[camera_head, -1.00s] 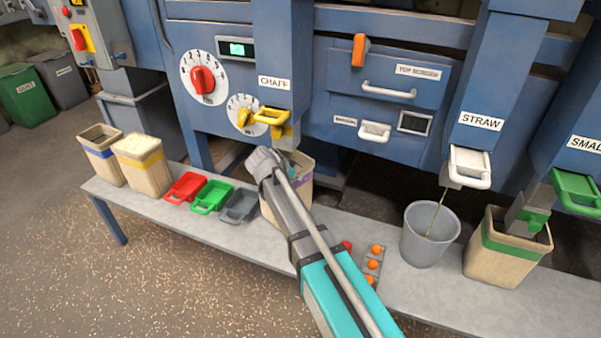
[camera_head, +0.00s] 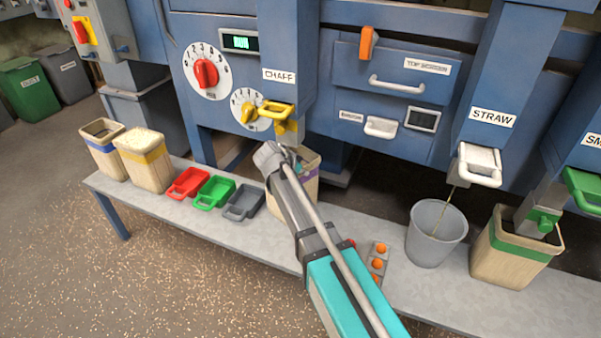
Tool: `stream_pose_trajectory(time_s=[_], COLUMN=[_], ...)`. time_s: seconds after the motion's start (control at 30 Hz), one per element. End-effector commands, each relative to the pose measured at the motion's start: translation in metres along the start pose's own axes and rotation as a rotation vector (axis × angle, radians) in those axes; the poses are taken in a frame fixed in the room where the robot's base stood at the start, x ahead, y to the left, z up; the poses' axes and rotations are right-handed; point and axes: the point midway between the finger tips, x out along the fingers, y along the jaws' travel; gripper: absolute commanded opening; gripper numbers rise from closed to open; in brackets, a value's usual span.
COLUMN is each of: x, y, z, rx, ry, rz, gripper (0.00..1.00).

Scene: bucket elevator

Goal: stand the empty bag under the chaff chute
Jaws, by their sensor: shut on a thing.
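A tan bag with a purple band (camera_head: 307,182) stands upright at the bench, below the chaff chute (camera_head: 287,45) and its yellow handle (camera_head: 275,113). My gripper (camera_head: 283,158) is at the bag's near upper rim and is shut on it. My arm hides much of the bag's front and its base, so I cannot tell whether it touches the bench. The bag's inside is mostly hidden by the gripper.
The grey bench (camera_head: 235,238) holds red (camera_head: 188,183), green (camera_head: 214,193) and grey scoops (camera_head: 243,203) left of the bag. Two bags stand at the far left, blue-banded (camera_head: 103,150) and yellow-banded (camera_head: 146,160). A grey bucket (camera_head: 435,235) and green-banded bag (camera_head: 512,257) stand right.

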Motion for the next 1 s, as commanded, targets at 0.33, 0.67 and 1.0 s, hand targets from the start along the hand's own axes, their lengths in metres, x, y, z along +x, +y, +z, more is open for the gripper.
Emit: stream_pose_trajectory(time_s=[0.33, 0.67, 1.0], x=[0.0017, 0.0014, -0.0038], y=[-0.0001, -0.0004, -0.0006], z=[0.002, 0.0023, -0.0003], rx=[0.0, -0.001, -0.001], ry=[0.0, 0.0, 0.0], rz=[0.0, -0.001, -0.001], gripper=[0.27, 0.43, 0.43])
